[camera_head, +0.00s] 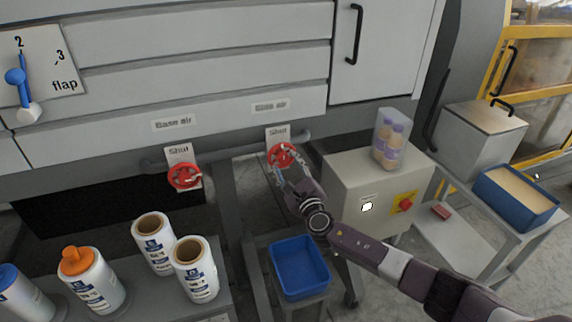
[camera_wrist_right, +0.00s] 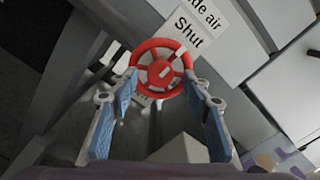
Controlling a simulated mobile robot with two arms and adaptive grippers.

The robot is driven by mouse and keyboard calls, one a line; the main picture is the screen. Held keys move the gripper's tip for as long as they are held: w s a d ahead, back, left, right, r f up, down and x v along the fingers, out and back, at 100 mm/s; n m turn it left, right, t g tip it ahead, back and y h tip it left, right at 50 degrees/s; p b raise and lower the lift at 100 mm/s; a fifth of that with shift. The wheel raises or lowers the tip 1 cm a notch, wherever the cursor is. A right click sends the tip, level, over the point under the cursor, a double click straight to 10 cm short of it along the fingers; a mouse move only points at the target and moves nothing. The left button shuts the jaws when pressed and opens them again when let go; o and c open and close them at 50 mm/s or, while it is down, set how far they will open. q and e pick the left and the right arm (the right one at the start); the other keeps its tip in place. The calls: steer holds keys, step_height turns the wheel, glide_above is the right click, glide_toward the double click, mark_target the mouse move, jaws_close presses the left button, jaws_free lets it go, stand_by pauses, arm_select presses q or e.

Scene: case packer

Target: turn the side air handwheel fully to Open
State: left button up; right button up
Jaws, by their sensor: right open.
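The side air handwheel (camera_head: 281,155) is a red spoked wheel on the pipe at the machine's front, under a "Shut" plate (camera_head: 277,134). My right gripper (camera_head: 284,168) is at this wheel. In the right wrist view the handwheel (camera_wrist_right: 160,69) lies between the tips of my open right gripper (camera_wrist_right: 160,84), one blue-padded finger on each side of the rim. I cannot tell whether the fingers touch it. The plate (camera_wrist_right: 192,28) above it reads "Shut", with the label partly cut off. My left gripper is not in view.
A similar red handwheel (camera_head: 184,176), labelled "Base air", sits to the left. A grey box with a red button (camera_head: 405,204) stands close to the right of my gripper. A blue bin (camera_head: 299,267) is below.

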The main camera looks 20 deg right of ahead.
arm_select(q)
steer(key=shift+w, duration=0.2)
arm_select(e)
steer(key=shift+w, duration=0.4)
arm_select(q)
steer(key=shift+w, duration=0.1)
arm_select(e)
steer(key=c, duration=1.2)
steer(key=shift+o, duration=0.2)
